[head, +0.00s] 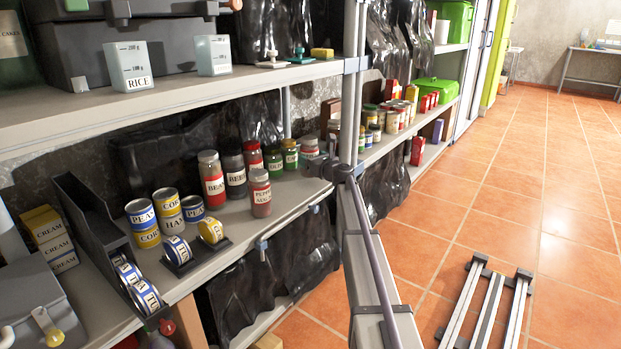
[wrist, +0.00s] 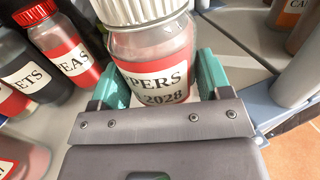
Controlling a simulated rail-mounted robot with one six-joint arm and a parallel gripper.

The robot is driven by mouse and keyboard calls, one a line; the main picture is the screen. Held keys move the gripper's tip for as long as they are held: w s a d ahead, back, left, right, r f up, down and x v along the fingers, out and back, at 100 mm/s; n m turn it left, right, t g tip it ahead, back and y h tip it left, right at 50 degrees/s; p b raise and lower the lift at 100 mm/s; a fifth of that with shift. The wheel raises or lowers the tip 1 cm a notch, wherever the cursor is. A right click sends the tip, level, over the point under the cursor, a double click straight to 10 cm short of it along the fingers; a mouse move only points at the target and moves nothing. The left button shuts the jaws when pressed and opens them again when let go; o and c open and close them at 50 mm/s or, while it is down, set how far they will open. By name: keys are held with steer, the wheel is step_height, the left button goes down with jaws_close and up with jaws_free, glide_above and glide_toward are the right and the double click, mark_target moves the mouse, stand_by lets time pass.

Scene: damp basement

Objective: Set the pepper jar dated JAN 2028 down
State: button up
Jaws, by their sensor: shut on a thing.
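The pepper jar (wrist: 152,62) has a white ribbed lid and a red band. Its label shows "PERS" and "2028" in the wrist view; the month is hidden. My gripper (wrist: 160,85) is shut on it, with a teal finger on each side. In the head view the held jar (head: 309,147) is at the right end of the jar row beside the shelf post, partly hidden by my gripper (head: 318,165). I cannot tell whether its base touches the shelf. Another pepper jar (head: 261,194), whose label seems to read AUG, stands nearer the shelf's front edge.
Left of the held jar stand green-banded jars (head: 273,163), a BEETS jar (head: 235,174) and a tall red-banded jar (head: 211,179). The shelf post (head: 352,90) is close on the right. Cans (head: 142,224) and a dispenser rack (head: 88,222) are farther left. Some bare shelf (head: 296,190) lies in front.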

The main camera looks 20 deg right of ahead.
step_height(320, 180, down, 4)
steer(key=b, duration=0.3)
steer(key=shift+b, duration=0.3)
steer(key=shift+r, duration=0.3)
steer(key=shift+f, duration=0.25)
steer(key=o, duration=1.3)
steer(key=shift+r, duration=0.1)
steer(key=shift+r+p, duration=0.3)
steer(key=shift+p, duration=0.1)
steer(key=s+d, duration=0.2)
steer(key=s, duration=1)
steer(key=shift+f, duration=0.15)
